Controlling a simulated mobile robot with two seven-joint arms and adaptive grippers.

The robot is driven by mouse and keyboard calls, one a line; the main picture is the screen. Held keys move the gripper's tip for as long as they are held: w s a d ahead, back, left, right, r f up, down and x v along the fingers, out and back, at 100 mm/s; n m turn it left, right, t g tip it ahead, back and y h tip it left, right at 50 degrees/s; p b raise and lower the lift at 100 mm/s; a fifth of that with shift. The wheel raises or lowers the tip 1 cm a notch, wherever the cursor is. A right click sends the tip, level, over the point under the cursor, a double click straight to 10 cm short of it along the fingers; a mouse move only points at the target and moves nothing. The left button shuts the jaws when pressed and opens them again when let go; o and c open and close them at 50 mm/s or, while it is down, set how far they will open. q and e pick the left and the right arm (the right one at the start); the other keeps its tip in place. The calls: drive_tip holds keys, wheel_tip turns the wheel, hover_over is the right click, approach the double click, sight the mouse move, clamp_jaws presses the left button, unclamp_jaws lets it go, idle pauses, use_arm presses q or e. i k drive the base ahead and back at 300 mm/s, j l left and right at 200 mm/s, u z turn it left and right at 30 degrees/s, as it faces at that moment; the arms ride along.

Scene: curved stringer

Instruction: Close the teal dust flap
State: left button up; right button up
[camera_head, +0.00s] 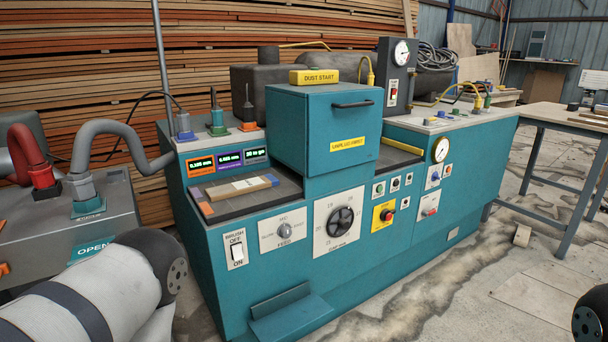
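No part is labelled as the dust flap, so I cannot tell for sure which it is. At the left, a teal collar (89,206) sits under the grey hose on a grey box, with a teal plate reading OPEN (92,250) on the box's front below it. Another teal part, a ledge-like panel (283,312), juts out low on the front of the teal machine (215,285). My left arm shows at the lower left and a dark part at the lower right edge seems to be my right arm. Neither gripper shows.
The grey box (45,225) also carries a red hose (28,152). The machine has a teal hood (310,130), displays, a brush switch (237,252) and dials. A workbench (560,113) stands at the right. The floor in front of the machine is mostly clear.

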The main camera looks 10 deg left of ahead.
sight(281, 317)
drive_tip(key=i+l+u, duration=0.2)
drive_tip(key=i, duration=0.2)
drive_tip(key=i+l+u, duration=0.15)
drive_tip(key=i+l, duration=0.15)
drive_tip(key=i, duration=0.1)
